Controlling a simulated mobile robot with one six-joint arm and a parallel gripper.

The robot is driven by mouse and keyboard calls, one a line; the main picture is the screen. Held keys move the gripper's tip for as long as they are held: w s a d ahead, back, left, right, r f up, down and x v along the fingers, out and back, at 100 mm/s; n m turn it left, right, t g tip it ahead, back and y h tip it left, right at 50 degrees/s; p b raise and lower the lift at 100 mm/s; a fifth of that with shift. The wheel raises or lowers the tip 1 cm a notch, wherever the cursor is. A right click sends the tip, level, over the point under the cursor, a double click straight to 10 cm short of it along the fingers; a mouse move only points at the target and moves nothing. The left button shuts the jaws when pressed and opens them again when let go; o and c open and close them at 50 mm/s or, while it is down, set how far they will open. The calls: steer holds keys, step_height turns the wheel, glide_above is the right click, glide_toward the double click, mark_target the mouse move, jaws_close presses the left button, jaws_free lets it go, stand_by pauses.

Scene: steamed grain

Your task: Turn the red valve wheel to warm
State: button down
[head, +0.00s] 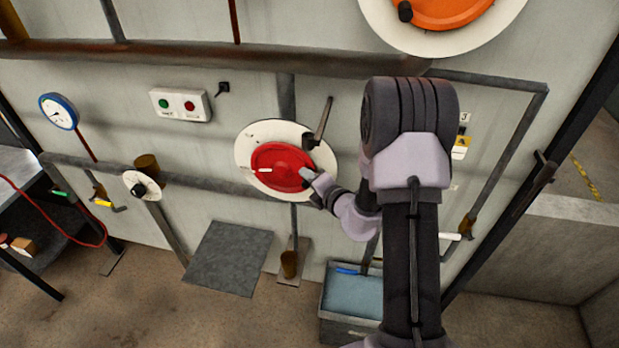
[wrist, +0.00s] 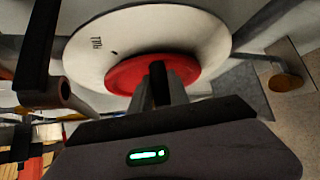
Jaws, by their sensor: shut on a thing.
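The red valve wheel (head: 277,166) sits on a round white dial plate (head: 252,138) on the wall. A white pointer mark on the wheel points left in the head view. My gripper (head: 309,179) is at the wheel's right edge. In the wrist view the red wheel (wrist: 140,73) lies just beyond my gripper, which is shut on the wheel's dark upright knob (wrist: 160,82). The white plate (wrist: 190,30) carries a word that looks like FULL at its left and a small dark mark. My gripper hides part of the wheel's right side; I cannot read a warm mark.
A dark lever (head: 322,121) sticks out at the plate's upper right, close to my gripper. An orange wheel (head: 440,8) is above right. A green and red button box (head: 180,104), a blue gauge (head: 58,111) and a small dial (head: 140,187) are left. A bin (head: 350,296) stands below.

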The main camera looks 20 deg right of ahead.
steer(key=shift+w+r, duration=0.1)
steer(key=shift+r, duration=0.2)
steer(key=c, duration=1.3)
jaws_free()
steer(key=shift+w+a, duration=0.1)
steer(key=shift+a, duration=0.1)
steer(key=shift+o, duration=0.2)
steer(key=shift+f, duration=0.1)
steer(key=shift+s+d, duration=0.2)
steer(key=shift+s, duration=0.3)
steer(key=p+v, duration=0.9)
steer(key=v, duration=0.7)
steer(key=shift+s+r, duration=0.2)
steer(key=shift+r, duration=0.1)
